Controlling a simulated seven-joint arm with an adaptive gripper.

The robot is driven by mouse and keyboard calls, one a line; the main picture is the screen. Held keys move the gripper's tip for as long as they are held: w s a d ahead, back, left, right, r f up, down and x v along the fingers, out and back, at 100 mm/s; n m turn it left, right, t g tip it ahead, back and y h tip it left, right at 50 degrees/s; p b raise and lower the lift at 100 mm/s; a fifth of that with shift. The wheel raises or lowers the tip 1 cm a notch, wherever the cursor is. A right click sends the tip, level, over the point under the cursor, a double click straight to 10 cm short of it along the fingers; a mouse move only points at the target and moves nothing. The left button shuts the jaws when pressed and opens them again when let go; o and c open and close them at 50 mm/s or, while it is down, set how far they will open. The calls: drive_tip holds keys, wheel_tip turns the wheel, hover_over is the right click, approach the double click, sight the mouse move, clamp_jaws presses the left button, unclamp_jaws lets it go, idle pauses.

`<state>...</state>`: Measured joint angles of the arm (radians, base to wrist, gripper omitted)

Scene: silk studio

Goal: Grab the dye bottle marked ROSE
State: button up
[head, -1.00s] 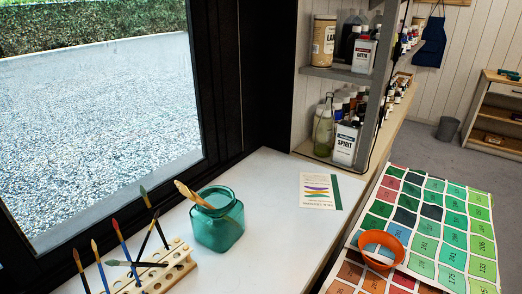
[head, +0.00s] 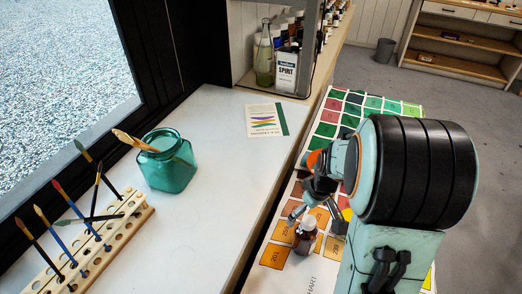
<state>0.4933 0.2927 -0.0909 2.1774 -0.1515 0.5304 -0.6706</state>
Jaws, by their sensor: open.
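A small dark brown bottle (head: 304,240) with a pale cap stands on the colour chart in the head view. Its label is too small to read, so I cannot tell whether it says ROSE. My gripper (head: 316,219) is open just above and around the bottle's cap, one finger to its left and one to its right. I cannot tell whether the fingers touch it. Several more bottles stand on the shelf (head: 309,87) at the back; their labels are also too small to read.
The colour chart (head: 276,254) lies under my arm. A white SPIRIT can (head: 286,72) stands on the shelf.

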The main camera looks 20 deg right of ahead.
sight(306, 227)
drive_tip(key=shift+s+d+f, duration=0.4)
drive_tip(key=shift+s+f, duration=0.05)
drive_tip(key=shift+f, duration=0.2)
drive_tip(key=shift+d+f, duration=0.1)
drive_tip(key=shift+f, duration=0.25)
drive_tip(key=f, duration=0.3)
drive_tip(key=w+f, duration=0.1)
drive_tip(key=f, duration=0.1)
drive_tip(key=shift+f, duration=0.3)
drive_tip(key=c, duration=1.3)
